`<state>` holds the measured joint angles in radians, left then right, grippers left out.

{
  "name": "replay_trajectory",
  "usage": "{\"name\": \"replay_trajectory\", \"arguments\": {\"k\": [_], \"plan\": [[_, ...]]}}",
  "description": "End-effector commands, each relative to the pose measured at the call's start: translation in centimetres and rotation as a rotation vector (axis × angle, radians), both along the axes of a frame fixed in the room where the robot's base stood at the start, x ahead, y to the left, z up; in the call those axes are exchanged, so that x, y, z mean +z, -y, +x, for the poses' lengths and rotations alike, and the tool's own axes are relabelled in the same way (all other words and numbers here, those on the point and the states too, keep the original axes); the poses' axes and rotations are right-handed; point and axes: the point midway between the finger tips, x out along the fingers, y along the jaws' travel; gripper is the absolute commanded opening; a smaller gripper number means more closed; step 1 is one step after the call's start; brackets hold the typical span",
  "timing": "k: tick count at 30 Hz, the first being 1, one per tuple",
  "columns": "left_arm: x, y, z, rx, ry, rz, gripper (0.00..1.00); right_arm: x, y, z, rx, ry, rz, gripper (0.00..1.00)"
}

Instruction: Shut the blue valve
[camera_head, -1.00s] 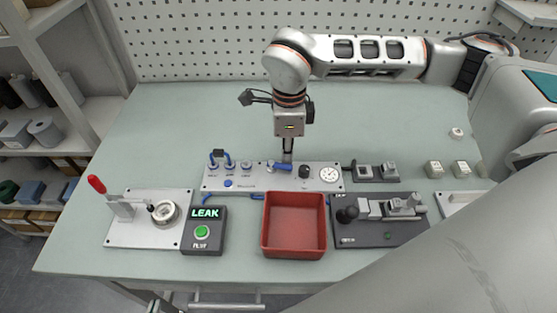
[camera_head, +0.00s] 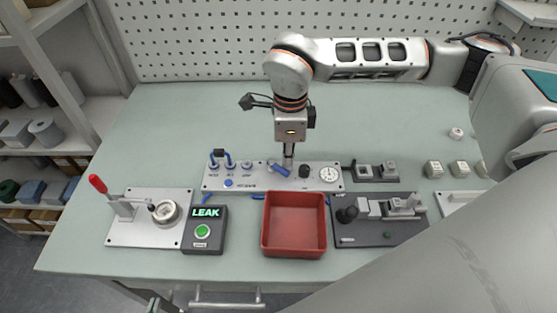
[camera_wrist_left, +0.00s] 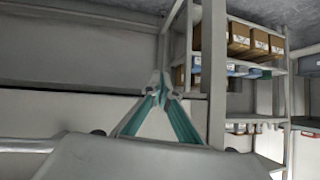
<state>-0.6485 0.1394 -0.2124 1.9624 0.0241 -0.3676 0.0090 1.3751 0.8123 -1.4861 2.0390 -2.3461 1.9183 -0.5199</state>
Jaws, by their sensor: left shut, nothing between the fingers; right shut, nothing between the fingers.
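The blue valve (camera_head: 279,170) is a short blue lever on the grey panel (camera_head: 257,187), between the hose ports and the black knob. It lies slanted, its right end toward the front. My right gripper (camera_head: 288,164) points down at the lever's right end, shut with nothing in it. Its tips are close behind the lever; whether they touch it I cannot tell. My left gripper (camera_wrist_left: 160,88) is shut and empty in the left wrist view, away from the panel. Only a small part of it shows at the bottom left in the head view.
A red tray (camera_head: 294,252) stands in front of the panel. Left of it are a lit LEAK box (camera_head: 204,244) and a clamp fixture (camera_head: 150,232) with a red handle. A dark fixture (camera_head: 375,238) lies to the right. The table behind the panel is clear.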

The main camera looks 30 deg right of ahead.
Motion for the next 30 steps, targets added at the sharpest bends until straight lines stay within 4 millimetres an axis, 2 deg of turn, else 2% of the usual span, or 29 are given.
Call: {"name": "replay_trajectory", "arguments": {"k": [30], "plan": [[0.1, 0.0, 0.0, 0.000, 0.000, 0.000, 0.00, 0.0, -1.0, -1.3, 0.001, 0.000, 0.000, 0.00]]}}
